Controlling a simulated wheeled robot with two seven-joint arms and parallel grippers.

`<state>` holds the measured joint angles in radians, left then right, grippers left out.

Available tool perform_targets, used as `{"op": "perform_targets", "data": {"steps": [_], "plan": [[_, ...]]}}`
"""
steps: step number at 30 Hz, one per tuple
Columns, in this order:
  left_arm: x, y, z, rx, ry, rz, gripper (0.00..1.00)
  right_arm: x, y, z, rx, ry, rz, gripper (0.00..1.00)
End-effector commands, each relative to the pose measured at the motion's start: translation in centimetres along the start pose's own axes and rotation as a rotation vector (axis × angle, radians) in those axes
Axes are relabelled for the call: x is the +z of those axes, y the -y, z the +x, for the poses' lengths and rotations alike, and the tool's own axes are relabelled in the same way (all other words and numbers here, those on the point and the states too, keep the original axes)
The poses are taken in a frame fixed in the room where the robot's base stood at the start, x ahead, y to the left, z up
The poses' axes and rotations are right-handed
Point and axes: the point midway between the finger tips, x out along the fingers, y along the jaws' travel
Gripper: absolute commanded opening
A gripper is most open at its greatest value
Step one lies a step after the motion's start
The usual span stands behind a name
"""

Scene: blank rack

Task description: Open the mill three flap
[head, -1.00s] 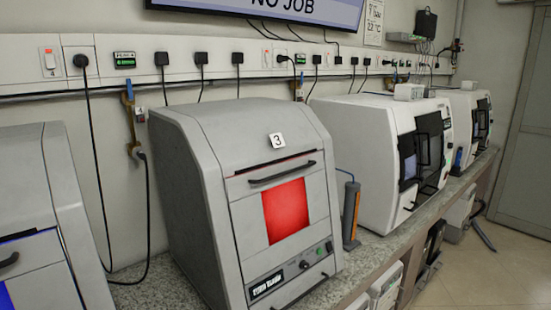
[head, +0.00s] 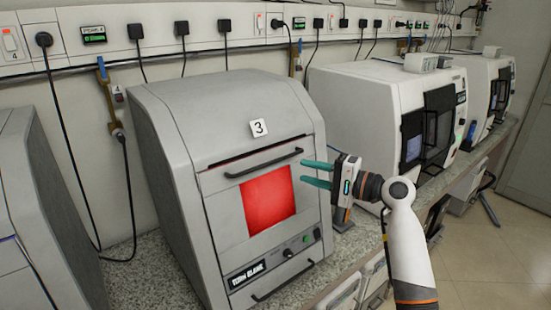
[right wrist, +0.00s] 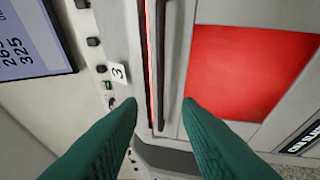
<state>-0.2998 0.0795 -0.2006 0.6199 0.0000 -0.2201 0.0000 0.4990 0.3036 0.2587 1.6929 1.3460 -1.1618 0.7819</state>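Mill three (head: 165,120) is the grey cabinet with a "3" label. Its front flap (head: 222,213) is shut, with a red window (head: 268,203) and a dark bar handle (head: 263,164) along its top. My right gripper (head: 304,174) has green fingers, parted and empty, just right of the handle's right end. In the right wrist view the handle (right wrist: 175,70) runs up the picture between the two fingertips (right wrist: 160,103), with gaps on both sides. The flap's window (right wrist: 245,70) lies to the right there. My left gripper is not in view.
Another grey mill (head: 40,200) stands at the left. White machines (head: 350,100) stand to the right on the speckled bench (head: 150,265). Cables and sockets line the wall behind.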

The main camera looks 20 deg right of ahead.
Motion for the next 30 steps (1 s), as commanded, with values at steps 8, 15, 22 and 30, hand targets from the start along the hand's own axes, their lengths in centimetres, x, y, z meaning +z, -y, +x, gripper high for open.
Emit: {"op": "perform_targets", "data": {"steps": [8,15,22,30], "plan": [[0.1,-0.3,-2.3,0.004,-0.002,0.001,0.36,0.0,-0.4,5.8,0.002,-0.001,0.003,0.31],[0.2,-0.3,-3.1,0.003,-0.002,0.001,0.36,0.0,-0.2,8.7,0.001,0.001,0.000,0.31],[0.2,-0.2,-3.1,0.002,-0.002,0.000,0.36,0.1,0.1,9.3,-0.001,0.002,-0.001,0.31],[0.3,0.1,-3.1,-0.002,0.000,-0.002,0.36,0.1,0.0,9.2,-0.001,0.002,-0.002,0.12]]}}
